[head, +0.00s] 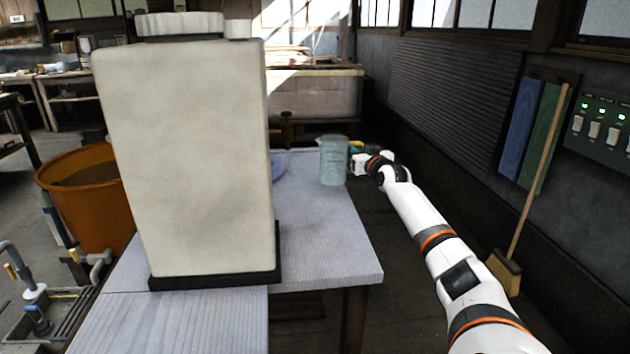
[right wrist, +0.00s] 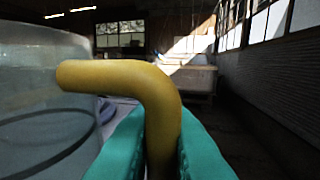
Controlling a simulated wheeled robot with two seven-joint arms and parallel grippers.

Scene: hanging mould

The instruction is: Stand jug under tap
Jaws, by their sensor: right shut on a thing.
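A clear, pale blue-green jug (head: 333,162) is upright at the right edge of the table; I cannot tell whether its base touches the top. My right gripper (head: 356,160) is at the jug's right side, shut on its yellow handle. In the right wrist view the teal fingers (right wrist: 162,145) close around the yellow handle (right wrist: 125,78), with the jug's clear wall (right wrist: 40,110) to the left. A large cream tank (head: 185,160) stands on a dark base in the foreground. No tap shows clearly on it; its far side is hidden. My left gripper is not in view.
The grey table (head: 325,235) is clear between tank and jug. A blue round thing (head: 278,168) is partly hidden behind the tank. An orange bucket (head: 85,200) is at left. A broom (head: 540,175) and switch panel (head: 602,125) are at the right wall.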

